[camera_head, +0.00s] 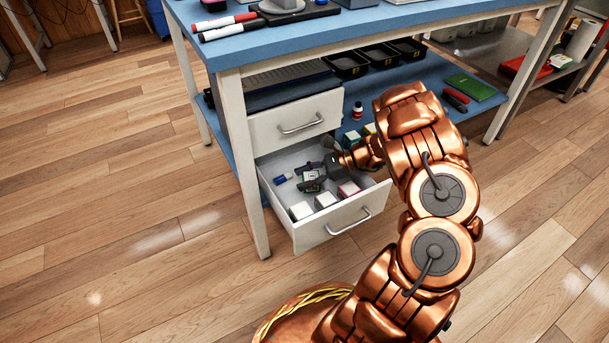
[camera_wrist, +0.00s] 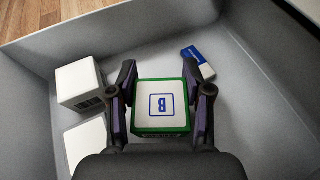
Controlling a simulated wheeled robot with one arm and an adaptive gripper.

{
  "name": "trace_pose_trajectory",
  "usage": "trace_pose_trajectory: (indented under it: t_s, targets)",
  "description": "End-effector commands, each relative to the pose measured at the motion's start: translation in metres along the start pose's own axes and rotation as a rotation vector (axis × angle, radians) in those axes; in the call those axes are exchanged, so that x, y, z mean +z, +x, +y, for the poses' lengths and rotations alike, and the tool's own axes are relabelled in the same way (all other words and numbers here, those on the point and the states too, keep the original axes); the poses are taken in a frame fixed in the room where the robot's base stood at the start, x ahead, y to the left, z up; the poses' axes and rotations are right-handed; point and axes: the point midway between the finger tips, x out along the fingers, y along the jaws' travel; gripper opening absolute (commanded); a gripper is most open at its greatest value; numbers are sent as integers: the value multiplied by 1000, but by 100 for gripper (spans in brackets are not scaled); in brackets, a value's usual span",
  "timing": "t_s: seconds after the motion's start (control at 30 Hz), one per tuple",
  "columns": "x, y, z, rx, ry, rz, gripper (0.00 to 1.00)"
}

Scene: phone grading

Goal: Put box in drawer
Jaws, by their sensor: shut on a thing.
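The box (camera_wrist: 160,106) has green sides and a white top with a blue framed letter B. My gripper (camera_wrist: 160,88) is shut on it, one finger against each side. In the head view my gripper (camera_head: 312,178) is down inside the open lower drawer (camera_head: 372,206), with the held box mostly hidden by the fingers. The drawer's grey walls and floor (camera_wrist: 235,115) surround the box in the wrist view. I cannot tell whether the box touches the drawer floor.
Several other things lie in the drawer: white boxes (camera_head: 301,210), a pink-sided box (camera_head: 348,188) and a small blue-and-white item (camera_wrist: 198,62). The upper drawer (camera_head: 295,122) is shut just above. Black trays (camera_head: 345,64) stand on the blue shelf behind. The workbench top (camera_head: 300,25) overhangs.

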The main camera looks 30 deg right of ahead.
Motion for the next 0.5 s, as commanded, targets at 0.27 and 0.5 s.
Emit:
trace_pose_trajectory:
  t_s: [0.27, 0.5]
  targets:
    - [0, 0, 0, 0, -1, 0, 70]
    - [0, 0, 0, 0, -1, 0, 75]
